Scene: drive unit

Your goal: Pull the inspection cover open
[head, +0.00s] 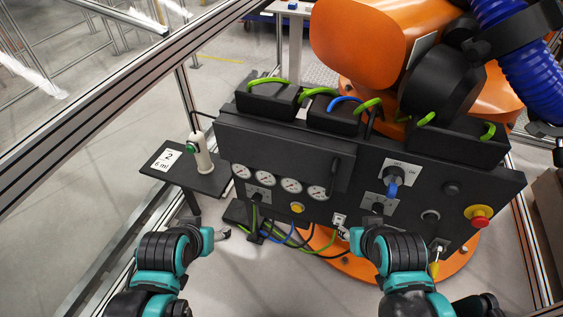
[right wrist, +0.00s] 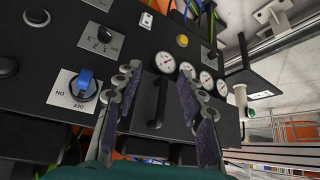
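The inspection cover (head: 285,150) is a dark slab at the left of the black drive unit front. It looks closed, and a row of round gauges shows along its lower part. A black bar handle (head: 333,178) stands upright near its right edge. The handle (right wrist: 157,103) also shows in the right wrist view, between the two fingers in the picture. My right gripper (right wrist: 159,73) is open with nothing held; in the head view it (head: 343,233) is below the handle, apart from it. My left gripper (head: 222,234) is left of the hanging cables; its fingers are too small to read.
A blue rotary switch (head: 392,189) and a red emergency button (head: 480,216) stick out right of the cover. A small shelf (head: 158,179) with a white-green bottle (head: 200,152) is at the left. An orange robot arm (head: 380,40) stands behind. Loose cables hang below the panel.

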